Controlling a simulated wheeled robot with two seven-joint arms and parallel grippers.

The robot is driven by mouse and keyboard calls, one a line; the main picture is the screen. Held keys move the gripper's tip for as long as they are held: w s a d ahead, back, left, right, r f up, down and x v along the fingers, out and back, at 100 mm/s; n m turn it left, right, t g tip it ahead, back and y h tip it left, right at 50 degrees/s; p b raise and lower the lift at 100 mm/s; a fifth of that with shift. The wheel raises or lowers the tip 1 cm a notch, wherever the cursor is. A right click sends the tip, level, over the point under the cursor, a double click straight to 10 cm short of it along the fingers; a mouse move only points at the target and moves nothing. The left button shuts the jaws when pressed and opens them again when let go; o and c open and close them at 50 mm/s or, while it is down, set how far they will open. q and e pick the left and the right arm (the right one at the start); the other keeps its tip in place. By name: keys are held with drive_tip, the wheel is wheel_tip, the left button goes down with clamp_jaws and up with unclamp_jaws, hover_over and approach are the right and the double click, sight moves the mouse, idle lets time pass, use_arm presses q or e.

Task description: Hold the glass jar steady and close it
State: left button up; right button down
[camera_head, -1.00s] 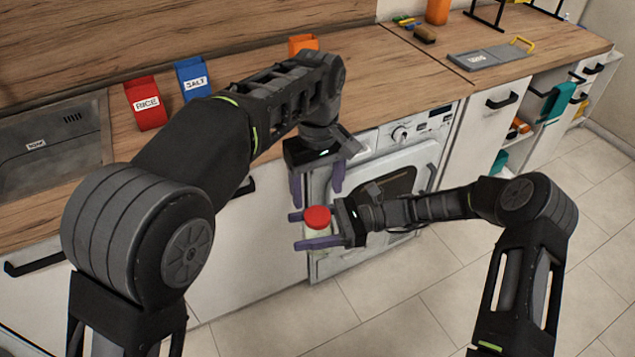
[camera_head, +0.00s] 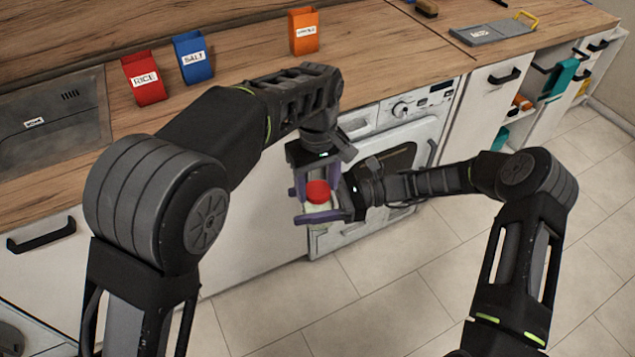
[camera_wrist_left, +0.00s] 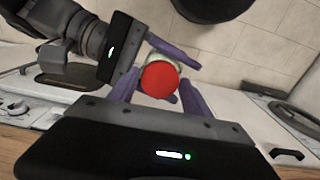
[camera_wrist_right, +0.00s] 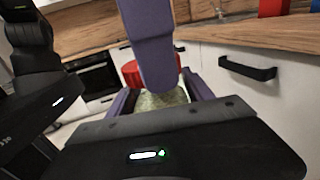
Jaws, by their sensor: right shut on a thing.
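The glass jar (camera_head: 318,208) has pale greenish contents and hangs in the air before the cabinets. My right gripper (camera_head: 300,205) is shut on its body from the right; the jar also shows in the right wrist view (camera_wrist_right: 160,100). A red lid (camera_head: 318,189) is on top of the jar, and it shows round in the left wrist view (camera_wrist_left: 160,79). I cannot tell how tightly it sits. My left gripper (camera_head: 317,184) points down from above, open, with its fingers on either side of the lid. In the right wrist view a left finger hides part of lid and jar.
A red RICE box (camera_head: 144,82), a blue SALT box (camera_head: 193,60) and an orange box (camera_head: 304,32) stand on the wooden counter (camera_head: 235,75). A grey board (camera_head: 492,33) lies further right. The floor in front is clear.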

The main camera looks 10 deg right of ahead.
use_arm(q)
drive_tip(key=c, duration=1.1)
drive_tip(key=m, duration=0.5)
drive_tip(key=shift+c, duration=0.2)
drive_tip(key=m, duration=0.6)
drive_tip(key=o, duration=1.5)
drive_tip(key=shift+o, duration=0.2)
drive_tip(key=shift+r, duration=2.25)
drive_tip(key=shift+c, duration=0.4)
